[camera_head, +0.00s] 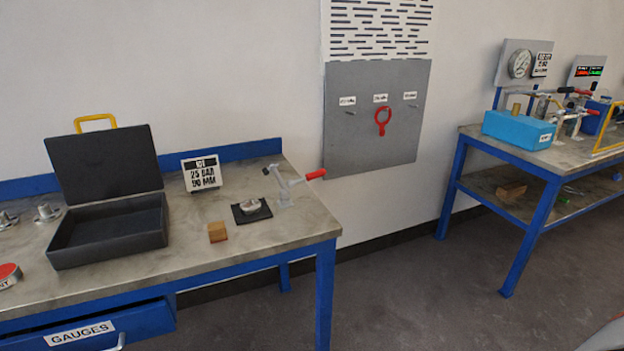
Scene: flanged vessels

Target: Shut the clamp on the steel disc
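The steel disc (250,205) lies on a small black pad (239,217) near the right end of the left workbench. The toggle clamp (284,193) stands just right of and behind the pad. Its red-tipped handle (315,174) points out to the right. Its holding arm slants up to the left, and the tip appears raised behind the disc, apart from it. Neither of my grippers is in view.
A wooden block (217,232) sits in front of the pad. An open black case (108,228) and a sign reading 25 BAR 90 MM (202,174) stand to the left. The open GAUGES drawer (95,331) juts out. A second bench (470,150) stands right, across clear floor.

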